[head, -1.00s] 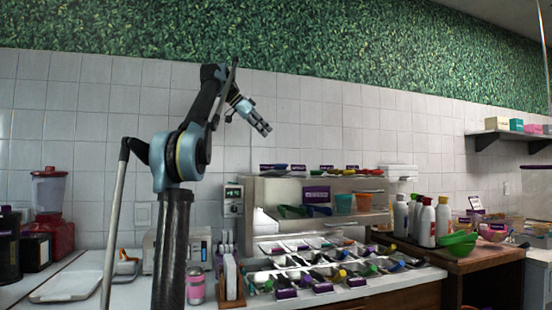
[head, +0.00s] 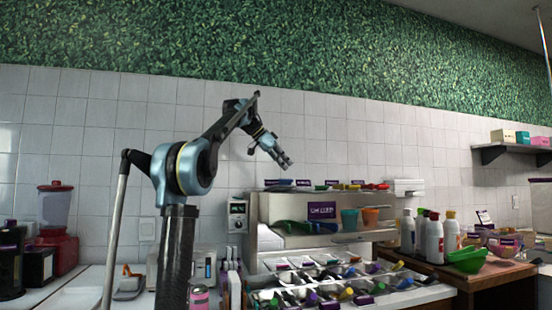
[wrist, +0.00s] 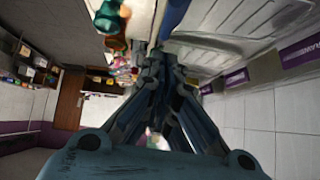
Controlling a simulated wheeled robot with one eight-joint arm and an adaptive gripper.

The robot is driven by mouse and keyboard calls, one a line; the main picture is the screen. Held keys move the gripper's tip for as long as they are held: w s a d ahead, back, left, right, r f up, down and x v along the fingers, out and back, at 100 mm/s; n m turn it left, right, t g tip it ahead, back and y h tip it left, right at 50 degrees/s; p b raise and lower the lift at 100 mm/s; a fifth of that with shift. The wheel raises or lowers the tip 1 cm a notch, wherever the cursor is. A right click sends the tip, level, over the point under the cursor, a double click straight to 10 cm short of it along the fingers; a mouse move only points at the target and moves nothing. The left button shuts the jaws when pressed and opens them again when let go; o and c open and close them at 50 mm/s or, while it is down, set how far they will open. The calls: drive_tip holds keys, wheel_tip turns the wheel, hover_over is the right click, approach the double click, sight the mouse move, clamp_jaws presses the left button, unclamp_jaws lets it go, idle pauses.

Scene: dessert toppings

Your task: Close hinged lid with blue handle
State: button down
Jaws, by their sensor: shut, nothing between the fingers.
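My gripper (head: 287,163) is shut and empty, raised in front of the tiled wall. It points down and right, above the topping station (head: 262,210). Its fingers also show in the wrist view (wrist: 170,75). Rows of topping tubs with coloured handles fill the front of the station, too small to tell apart. In the wrist view a blue strip (wrist: 173,15) shows at the top edge, beside pale, clear-looking covers (wrist: 200,50). I cannot tell whether the strip is the lid's blue handle, or how far the hinged lid is open.
Squeeze bottles (head: 434,238) and a green bowl (head: 467,260) stand on the wooden counter to the right. A red-based blender (head: 57,230) stands at the left. Orange and teal cups (head: 370,216) sit on the station's shelf.

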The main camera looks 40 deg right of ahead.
drive_tip(key=shift+w+f, duration=0.1)
drive_tip(key=shift+f, duration=1.4)
drive_tip(key=shift+f, duration=0.1)
drive_tip(key=shift+s+a+f+m+t+h, duration=0.1)
drive_tip(key=shift+s+f+m+t+h, duration=0.1)
drive_tip(key=shift+f, duration=0.3)
drive_tip(key=shift+s+a+f+m+t+h, duration=0.15)
drive_tip(key=shift+s+f+t, duration=0.1)
drive_tip(key=shift+f, duration=0.3)
drive_tip(key=shift+s+a+f+m+t+h, duration=0.1)
drive_tip(key=shift+s+f+t, duration=0.1)
drive_tip(key=shift+f, duration=0.3)
drive_tip(key=d+r+v, duration=0.2)
drive_tip(key=v, duration=1.1)
drive_tip(key=shift+s, duration=0.35)
